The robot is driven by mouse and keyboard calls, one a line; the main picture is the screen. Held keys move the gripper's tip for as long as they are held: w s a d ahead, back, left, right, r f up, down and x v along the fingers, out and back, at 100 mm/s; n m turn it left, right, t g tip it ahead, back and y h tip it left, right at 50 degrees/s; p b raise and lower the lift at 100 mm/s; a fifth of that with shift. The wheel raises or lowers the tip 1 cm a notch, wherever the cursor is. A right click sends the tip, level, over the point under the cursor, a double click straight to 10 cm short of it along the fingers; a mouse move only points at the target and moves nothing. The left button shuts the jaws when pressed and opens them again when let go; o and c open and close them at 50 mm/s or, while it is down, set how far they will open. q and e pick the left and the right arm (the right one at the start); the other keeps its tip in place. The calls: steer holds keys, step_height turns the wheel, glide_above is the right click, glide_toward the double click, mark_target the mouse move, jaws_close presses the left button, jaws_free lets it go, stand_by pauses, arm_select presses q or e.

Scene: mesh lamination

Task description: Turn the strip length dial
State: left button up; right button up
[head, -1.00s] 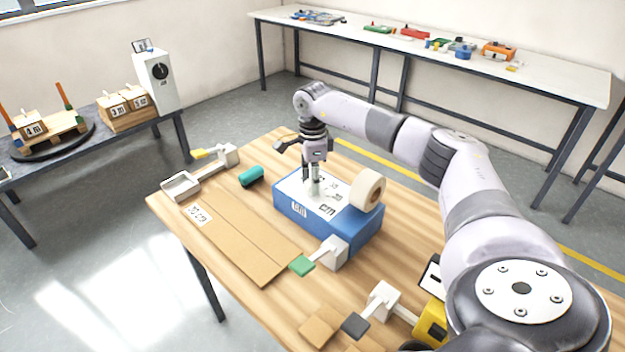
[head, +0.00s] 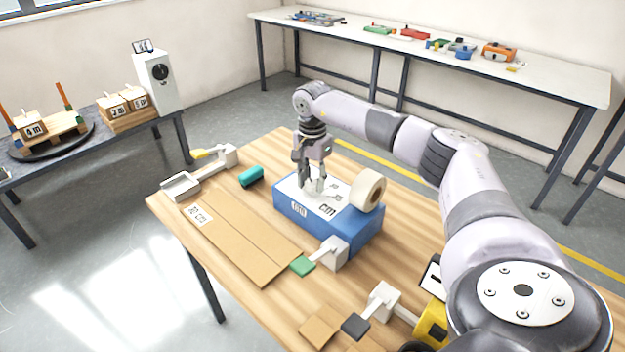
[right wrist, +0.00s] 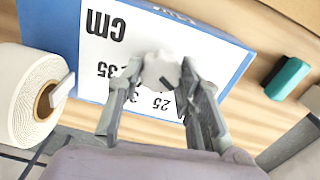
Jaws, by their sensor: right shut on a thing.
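The blue strip dispenser (head: 350,237) stands on the wooden table, with a white printed top plate (head: 332,207). The plate carries a white dial, seen best in the right wrist view (right wrist: 161,70), with numbers such as 25 and 35 and the letters cm around it. My right gripper (head: 312,186) points down over the plate and is shut on the dial, one finger on each side; the fingers also show in the right wrist view (right wrist: 160,78). The fingers hide part of the dial and some numbers. My left gripper is not in view.
A tape roll (head: 368,190) sits at the dispenser's right end. A teal cylinder (head: 251,177) lies to its left. Brown cardboard strips (head: 240,235) lie in front. A lever with a green pad (head: 302,265) is at the dispenser's front. A yellow device (head: 431,322) stands near my arm.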

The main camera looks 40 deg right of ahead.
mark_target(312, 182)
steer(key=shift+w+r, duration=0.1)
stand_by(0.4)
steer(key=o, duration=1.2)
steer(key=shift+c, duration=0.2)
step_height(312, 182, up, 12)
